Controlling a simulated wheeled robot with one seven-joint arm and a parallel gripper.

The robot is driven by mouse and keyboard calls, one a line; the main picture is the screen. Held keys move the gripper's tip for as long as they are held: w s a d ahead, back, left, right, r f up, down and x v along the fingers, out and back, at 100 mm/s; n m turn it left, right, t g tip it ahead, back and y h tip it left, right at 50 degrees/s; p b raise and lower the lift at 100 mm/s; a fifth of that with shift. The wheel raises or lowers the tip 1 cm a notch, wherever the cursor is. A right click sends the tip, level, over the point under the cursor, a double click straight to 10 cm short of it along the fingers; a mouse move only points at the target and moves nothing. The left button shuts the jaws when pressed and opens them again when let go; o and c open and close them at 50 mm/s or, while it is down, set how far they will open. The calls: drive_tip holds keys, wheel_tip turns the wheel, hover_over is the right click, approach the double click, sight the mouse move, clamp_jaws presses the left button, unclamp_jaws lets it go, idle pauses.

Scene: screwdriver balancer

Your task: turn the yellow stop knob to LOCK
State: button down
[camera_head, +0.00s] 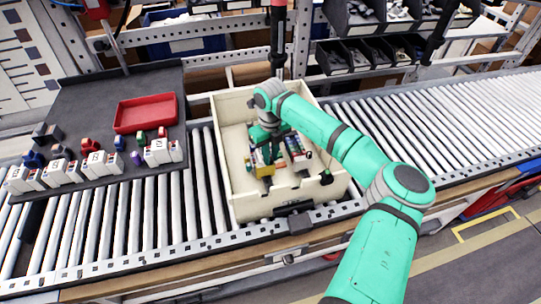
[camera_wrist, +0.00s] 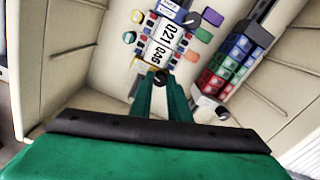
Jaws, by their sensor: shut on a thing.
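A pale device (camera_wrist: 165,42) with number labels and coloured side knobs lies in the cream bin (camera_head: 250,207). In the head view its yellow end (camera_head: 262,169) shows below my gripper (camera_head: 268,150). In the wrist view my gripper (camera_wrist: 160,82) reaches the near end of the device, its green fingers closed around a small round knob (camera_wrist: 160,76). That knob looks dark, with yellow beside it; its full colour and any LOCK mark are too small to read. The fingers partly hide it.
A block of red, green and blue cells (camera_wrist: 228,62) stands right of the device. The bin walls enclose both closely. A dark tray (camera_head: 90,100) with a red bin (camera_head: 146,113) and several white boxes stands left. Roller conveyor (camera_head: 440,125) runs right, with dark part bins (camera_head: 365,55) behind.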

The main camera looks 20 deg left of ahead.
drive_tip(key=n, duration=0.5)
drive_tip(key=shift+n, duration=0.3)
drive_tip(key=n, duration=0.5)
drive_tip(key=shift+n, duration=0.4)
drive_tip(key=c, duration=1.7)
unclamp_jaws()
drive_tip(key=shift+o, duration=0.2)
wheel_tip(320, 180, up, 11)
